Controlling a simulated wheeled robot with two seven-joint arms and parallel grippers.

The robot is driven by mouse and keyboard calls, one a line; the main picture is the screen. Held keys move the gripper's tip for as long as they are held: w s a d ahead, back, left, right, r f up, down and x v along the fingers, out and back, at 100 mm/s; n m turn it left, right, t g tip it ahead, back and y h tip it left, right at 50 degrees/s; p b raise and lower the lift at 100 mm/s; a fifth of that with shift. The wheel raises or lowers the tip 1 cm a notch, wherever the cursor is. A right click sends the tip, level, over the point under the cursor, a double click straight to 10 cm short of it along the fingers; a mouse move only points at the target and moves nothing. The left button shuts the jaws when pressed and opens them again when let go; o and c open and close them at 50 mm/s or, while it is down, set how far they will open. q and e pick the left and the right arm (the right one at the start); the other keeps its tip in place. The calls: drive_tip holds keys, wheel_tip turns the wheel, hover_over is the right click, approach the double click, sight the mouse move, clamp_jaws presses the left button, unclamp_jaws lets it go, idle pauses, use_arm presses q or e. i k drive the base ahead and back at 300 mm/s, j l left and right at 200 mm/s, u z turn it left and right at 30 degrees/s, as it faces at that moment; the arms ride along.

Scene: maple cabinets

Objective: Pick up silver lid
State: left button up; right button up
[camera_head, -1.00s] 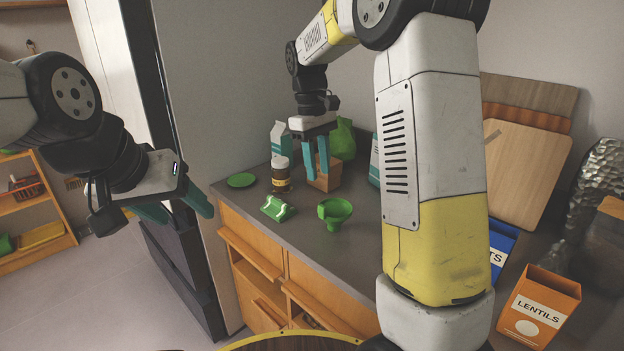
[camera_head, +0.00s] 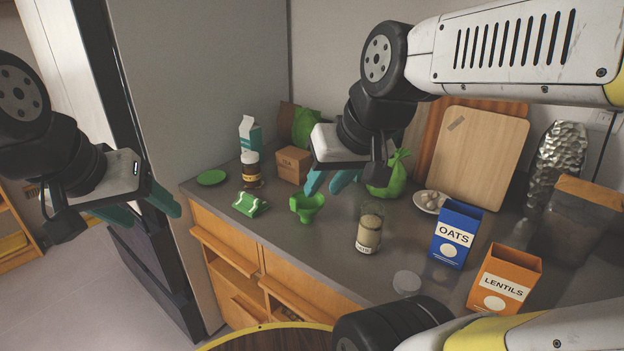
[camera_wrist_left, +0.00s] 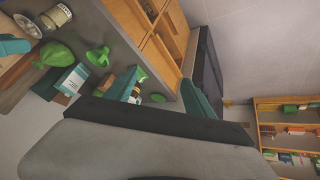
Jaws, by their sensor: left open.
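A flat round silver-grey lid (camera_head: 407,283) lies on the dark counter near its front edge. A glass jar (camera_head: 369,232) with pale contents stands behind and left of it. My right gripper (camera_head: 331,184) hangs above the counter, left of and behind the lid, with its teal fingers apart and nothing between them. My left gripper (camera_head: 146,208) is open and empty in front of the dark appliance, left of the counter and far from the lid. I cannot make out the lid in the left wrist view.
A green funnel (camera_head: 306,207), a green bag (camera_head: 388,178) and a garlic plate (camera_head: 430,202) are on the counter. My right arm crosses above.

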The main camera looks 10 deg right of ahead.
sight(408, 283)
drive_tip(key=z, duration=1.6)
